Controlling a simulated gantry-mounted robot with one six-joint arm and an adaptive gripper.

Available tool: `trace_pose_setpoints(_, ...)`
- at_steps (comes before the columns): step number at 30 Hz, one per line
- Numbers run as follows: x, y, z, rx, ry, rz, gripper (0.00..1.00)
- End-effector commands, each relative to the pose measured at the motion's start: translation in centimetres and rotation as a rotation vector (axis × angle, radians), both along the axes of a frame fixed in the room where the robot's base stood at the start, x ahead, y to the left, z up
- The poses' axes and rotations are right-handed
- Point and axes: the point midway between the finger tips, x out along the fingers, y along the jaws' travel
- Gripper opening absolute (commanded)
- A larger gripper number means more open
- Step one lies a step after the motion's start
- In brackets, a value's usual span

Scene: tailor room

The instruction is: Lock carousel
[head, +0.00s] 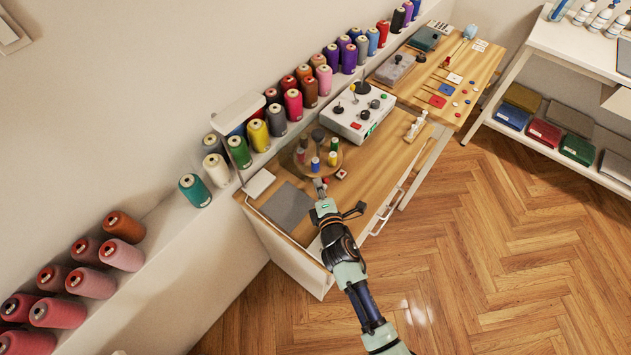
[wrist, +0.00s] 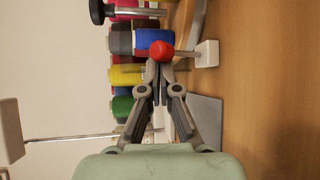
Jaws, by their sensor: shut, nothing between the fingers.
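The carousel is a round wooden disc (head: 329,168) on the wooden desk, carrying several small coloured spools. Its curved wooden edge (wrist: 197,22) shows at the top of the wrist view. Near it stands a lever with a red ball knob (wrist: 161,50), joined by a thin rod to a small white block (wrist: 208,53). A small red-and-white piece (head: 341,174) by the disc in the head view seems to be this lever. My gripper (head: 319,184) is at the disc's near side. In the wrist view my gripper (wrist: 160,68) is shut and empty, fingertips by the knob; contact cannot be told.
A grey mat (head: 286,206) lies left of my gripper. A white control box (head: 355,110) with black knobs stands behind the carousel. Thread cones, including a green one (head: 239,152), line the wall shelf. Desk surface right of the carousel is largely clear.

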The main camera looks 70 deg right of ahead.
Motion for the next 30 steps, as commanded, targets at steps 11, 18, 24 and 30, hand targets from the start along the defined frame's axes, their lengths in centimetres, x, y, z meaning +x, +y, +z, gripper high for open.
trace_pose_setpoints(11,-0.7,1.2,0.1,0.0,0.001,0.001,0.0)
trace_pose_setpoints(18,-3.6,5.6,1.1,0.0,0.002,0.002,0.0)
trace_pose_setpoints(24,-5.6,8.7,1.8,0.0,0.002,0.002,0.0)
trace_pose_setpoints(30,-6.4,9.8,2.2,0.0,0.0,0.001,0.0)
